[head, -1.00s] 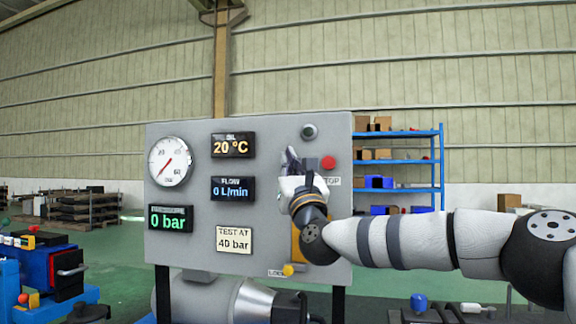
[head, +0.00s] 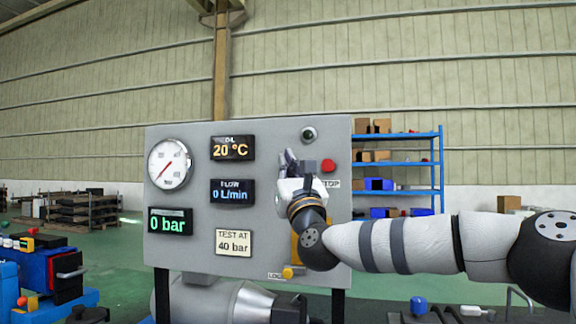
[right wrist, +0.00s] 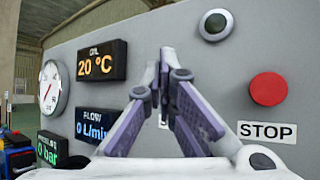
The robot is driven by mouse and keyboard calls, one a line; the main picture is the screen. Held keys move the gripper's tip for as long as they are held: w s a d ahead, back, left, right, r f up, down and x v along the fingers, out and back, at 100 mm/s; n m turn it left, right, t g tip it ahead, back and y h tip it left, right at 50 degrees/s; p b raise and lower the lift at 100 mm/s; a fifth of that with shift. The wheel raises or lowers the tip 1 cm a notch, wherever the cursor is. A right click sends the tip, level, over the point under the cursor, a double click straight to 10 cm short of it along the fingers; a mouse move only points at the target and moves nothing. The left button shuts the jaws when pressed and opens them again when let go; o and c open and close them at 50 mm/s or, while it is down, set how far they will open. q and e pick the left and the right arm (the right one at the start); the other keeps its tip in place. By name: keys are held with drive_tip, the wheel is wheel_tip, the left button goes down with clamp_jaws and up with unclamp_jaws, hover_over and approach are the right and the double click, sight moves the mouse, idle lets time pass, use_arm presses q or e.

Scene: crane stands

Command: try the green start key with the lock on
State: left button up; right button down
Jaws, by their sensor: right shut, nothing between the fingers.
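The grey control panel (head: 200,262) stands in front of me. My right gripper (head: 287,157) is shut and empty, in front of its right half, fingers pointing at the panel. In the right wrist view its fingertips (right wrist: 165,58) meet in front of the panel; I cannot tell whether they touch it. No green start key shows; the fingers hide part of the panel, with a scrap of white label behind them. The red STOP button (head: 328,166) is right of the gripper, also in the right wrist view (right wrist: 268,89). A yellow lock knob (head: 288,272) sits at the panel's lower edge.
A dark round lamp (head: 308,134) is above the gripper. The gauge (head: 170,163) reads near zero and the pressure display (head: 169,222) shows 0 bar; flow (head: 232,191) shows 0 L/min. A blue shelf (head: 440,170) stands behind on the right. My left gripper is out of view.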

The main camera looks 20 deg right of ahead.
drive_tip(key=shift+a, duration=0.1)
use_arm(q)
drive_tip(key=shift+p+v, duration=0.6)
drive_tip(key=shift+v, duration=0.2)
use_arm(e)
drive_tip(key=s+a, duration=0.1)
drive_tip(key=s, duration=0.2)
drive_tip(key=s+a, duration=0.1)
drive_tip(key=shift+s+a, duration=0.15)
drive_tip(key=shift+a, duration=0.2)
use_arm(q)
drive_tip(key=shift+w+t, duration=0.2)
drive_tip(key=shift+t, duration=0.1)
